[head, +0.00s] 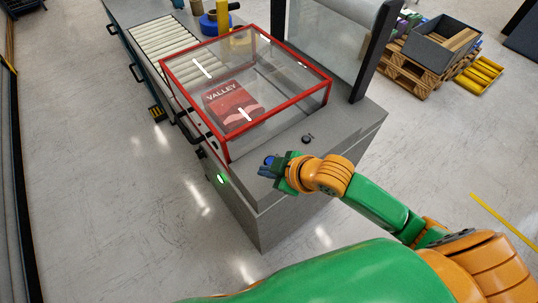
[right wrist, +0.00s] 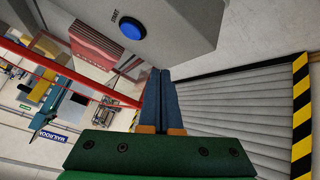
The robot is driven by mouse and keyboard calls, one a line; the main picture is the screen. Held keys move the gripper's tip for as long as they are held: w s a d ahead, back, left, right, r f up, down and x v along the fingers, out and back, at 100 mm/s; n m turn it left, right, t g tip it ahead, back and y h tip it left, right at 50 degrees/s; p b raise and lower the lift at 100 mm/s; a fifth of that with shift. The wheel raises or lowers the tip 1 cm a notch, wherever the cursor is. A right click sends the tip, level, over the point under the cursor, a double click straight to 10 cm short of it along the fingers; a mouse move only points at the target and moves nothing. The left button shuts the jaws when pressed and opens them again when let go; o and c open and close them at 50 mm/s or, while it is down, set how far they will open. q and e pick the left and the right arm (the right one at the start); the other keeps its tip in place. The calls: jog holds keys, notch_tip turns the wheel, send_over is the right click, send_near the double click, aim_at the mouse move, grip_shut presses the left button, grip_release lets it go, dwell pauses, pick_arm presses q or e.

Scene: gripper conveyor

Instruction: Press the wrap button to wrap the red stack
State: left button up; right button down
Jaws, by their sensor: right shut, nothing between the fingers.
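The red stack (head: 233,105), printed VALLEY, lies under a clear hood with a red frame (head: 275,112) on the grey machine. It also shows behind the clear panel in the right wrist view (right wrist: 95,48). A round blue button (right wrist: 131,28) sits on a grey face of the machine, with a small dark label beside it. My right gripper (head: 266,167) is over the machine's front corner, shut and empty. In the right wrist view its closed fingertips (right wrist: 161,74) are below and right of the button in the picture; I cannot tell the gap. My left gripper is not in view.
A small dark knob (head: 308,139) stands on the machine top. A green light (head: 222,179) glows on its front side. A roller conveyor (head: 165,48) runs into the hood from the back left. Pallets with a grey crate (head: 437,50) stand at the back right.

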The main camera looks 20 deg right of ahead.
jog(key=w+d+r+n, duration=0.4)
jog(key=w+r, duration=0.1)
jog(key=r, duration=0.1)
jog(key=shift+r+t, duration=0.3)
jog(key=b, duration=0.9)
send_over(271, 161)
jog(key=f, duration=0.5)
jog(key=s+d+f, duration=0.1)
jog(key=f, duration=0.2)
jog(key=shift+w+f, duration=0.1)
jog(key=shift+f, duration=0.4)
